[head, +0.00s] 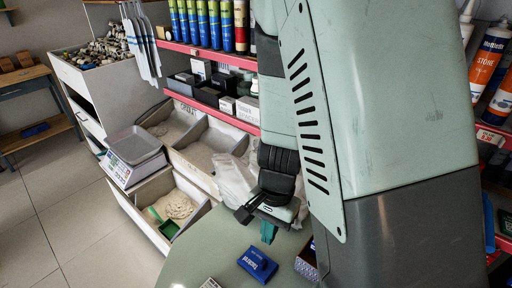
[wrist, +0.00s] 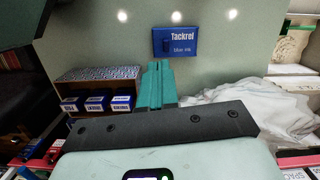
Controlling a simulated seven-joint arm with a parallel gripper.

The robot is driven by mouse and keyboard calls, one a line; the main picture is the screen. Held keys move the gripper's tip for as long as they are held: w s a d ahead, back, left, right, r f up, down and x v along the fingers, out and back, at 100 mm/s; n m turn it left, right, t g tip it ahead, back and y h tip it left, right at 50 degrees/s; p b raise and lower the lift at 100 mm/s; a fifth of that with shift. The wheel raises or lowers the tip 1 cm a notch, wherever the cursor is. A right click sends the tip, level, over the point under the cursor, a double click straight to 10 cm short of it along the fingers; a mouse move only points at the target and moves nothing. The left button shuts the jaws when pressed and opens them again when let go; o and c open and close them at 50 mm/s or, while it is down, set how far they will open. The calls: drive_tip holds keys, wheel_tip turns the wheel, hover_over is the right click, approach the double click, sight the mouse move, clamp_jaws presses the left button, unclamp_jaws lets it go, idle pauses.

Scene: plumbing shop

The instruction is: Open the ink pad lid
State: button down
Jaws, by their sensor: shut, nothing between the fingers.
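The blue ink pad (head: 258,265) lies on the green counter, partly below and in front of my gripper in the head view. Its lid looks shut. In the wrist view the ink pad (wrist: 183,43) is at top centre, with white lettering reading "blue ink" on its top. My gripper (head: 268,234) has teal fingers pointing down above the counter. In the wrist view the fingers (wrist: 158,72) are together and empty, with the pad beyond their tips and apart from them.
A patterned box (wrist: 95,74) with several blue-and-white boxes stands beside the pad on the green counter (head: 205,250). Crumpled clear plastic (wrist: 240,98) lies opposite. A small item (head: 210,284) sits at the counter's front. Bins and a scale (head: 134,148) are behind at left.

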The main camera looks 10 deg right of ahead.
sight(242, 256)
drive_tip(key=shift+m+g+h, duration=0.5)
drive_tip(key=shift+m, duration=0.2)
drive_tip(key=shift+s+d+f, duration=0.25)
drive_tip(key=shift+s+f, duration=0.05)
drive_tip(key=shift+f, duration=2.2)
drive_tip(key=shift+s+d+f, duration=0.3)
drive_tip(key=shift+s+f, duration=0.05)
drive_tip(key=shift+f, duration=2.1)
drive_tip(key=shift+s+d+f, duration=0.25)
drive_tip(key=shift+s+f, duration=0.05)
drive_tip(key=shift+f, duration=2.2)
drive_tip(key=shift+w+a, duration=3.95)
drive_tip(key=shift+a, duration=0.05)
drive_tip(key=shift+s+d, duration=0.15)
drive_tip(key=shift+d, duration=0.05)
drive_tip(key=shift+r, duration=0.15)
wheel_tip(242, 256, up, 7)
